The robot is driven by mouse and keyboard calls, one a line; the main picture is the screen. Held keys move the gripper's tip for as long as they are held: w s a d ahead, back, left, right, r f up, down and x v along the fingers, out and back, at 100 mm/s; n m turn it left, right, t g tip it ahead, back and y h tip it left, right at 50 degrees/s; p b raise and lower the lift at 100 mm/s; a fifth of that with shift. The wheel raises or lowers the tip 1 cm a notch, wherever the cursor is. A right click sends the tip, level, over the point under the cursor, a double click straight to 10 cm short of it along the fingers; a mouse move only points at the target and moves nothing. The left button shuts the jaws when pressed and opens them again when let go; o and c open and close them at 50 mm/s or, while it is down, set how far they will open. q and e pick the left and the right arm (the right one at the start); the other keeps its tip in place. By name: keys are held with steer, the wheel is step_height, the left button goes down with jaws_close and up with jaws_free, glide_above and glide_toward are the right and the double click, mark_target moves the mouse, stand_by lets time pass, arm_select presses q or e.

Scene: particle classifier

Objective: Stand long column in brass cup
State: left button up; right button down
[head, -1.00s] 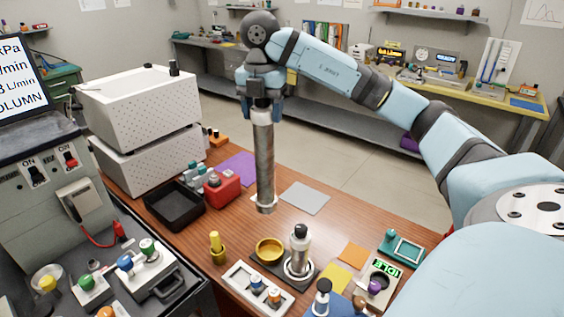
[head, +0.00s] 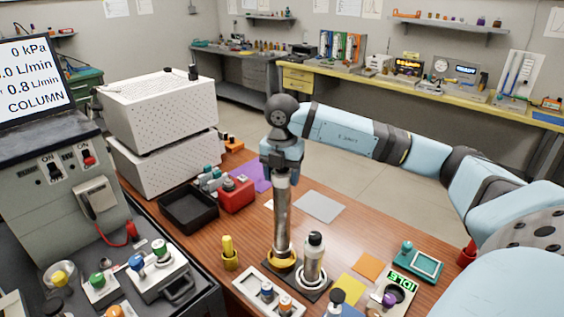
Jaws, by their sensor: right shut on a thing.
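The long column (head: 282,220) is a grey metal tube, upright in the head view. My right gripper (head: 283,172) is shut on its top end, fingers pointing down. The brass cup (head: 272,264) is a shallow gold-coloured cup on a dark plate. The column's lower end is at the cup, with brass showing around it; I cannot tell whether it rests on the cup's floor. My left gripper is not in view.
A shorter silver cylinder with a black cap (head: 313,258) stands close to the right of the cup. A yellow bottle (head: 229,254) stands to its left. A black tray (head: 188,208) and a red box (head: 236,194) sit further left. A grey mat (head: 320,206) lies clear behind.

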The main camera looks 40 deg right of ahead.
mark_target(282, 189)
steer(key=shift+f, duration=2.25)
